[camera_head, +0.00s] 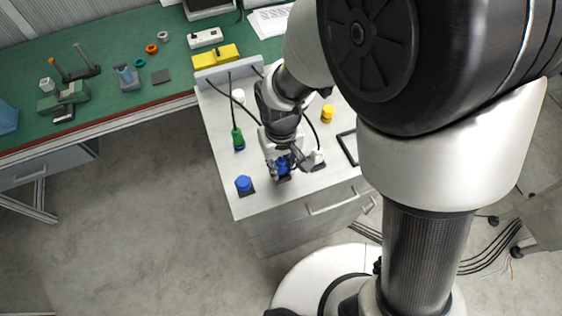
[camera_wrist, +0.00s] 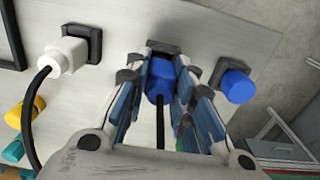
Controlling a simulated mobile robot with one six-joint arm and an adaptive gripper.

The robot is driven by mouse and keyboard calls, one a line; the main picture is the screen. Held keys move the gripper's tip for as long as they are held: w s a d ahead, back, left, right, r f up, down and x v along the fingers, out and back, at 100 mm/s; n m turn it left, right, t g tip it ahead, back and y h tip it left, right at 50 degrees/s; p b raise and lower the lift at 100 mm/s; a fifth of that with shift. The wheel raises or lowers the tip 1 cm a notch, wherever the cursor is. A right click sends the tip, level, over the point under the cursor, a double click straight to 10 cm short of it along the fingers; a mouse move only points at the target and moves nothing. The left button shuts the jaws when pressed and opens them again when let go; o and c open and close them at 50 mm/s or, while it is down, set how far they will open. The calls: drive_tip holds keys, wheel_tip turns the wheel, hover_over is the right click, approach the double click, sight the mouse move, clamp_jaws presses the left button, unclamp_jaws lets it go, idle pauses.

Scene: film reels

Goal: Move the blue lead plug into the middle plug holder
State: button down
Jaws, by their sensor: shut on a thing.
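The blue lead plug (camera_wrist: 160,80) is between the fingers of my gripper (camera_wrist: 159,70) in the wrist view, with a black cable running back from it. My gripper is shut on it. The middle plug holder (camera_wrist: 164,46), a dark block, is right at the plug's far end; I cannot tell how deep the plug sits in it. In the head view my gripper (camera_head: 281,165) is low over the cabinet's front edge, with some blue of the plug showing and the holder mostly hidden.
On the white cabinet (camera_head: 223,121), a blue cap (camera_head: 244,184) sits in the left holder, and a white plug (camera_head: 318,157) with a black lead is at the right holder. A green plug (camera_head: 238,138) and a yellow piece (camera_head: 327,113) are farther back. A green workbench (camera_head: 110,100) stands behind.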

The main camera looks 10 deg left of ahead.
sight(282, 163)
drive_tip(key=shift+f+b, duration=0.4)
drive_tip(key=shift+f, duration=0.15)
drive_tip(key=c, duration=1.7)
unclamp_jaws()
drive_tip(key=shift+o, duration=0.2)
drive_tip(key=shift+r, duration=0.1)
wheel_tip(282, 163, up, 11)
drive_tip(key=p, duration=0.9)
drive_tip(key=shift+d, duration=0.1)
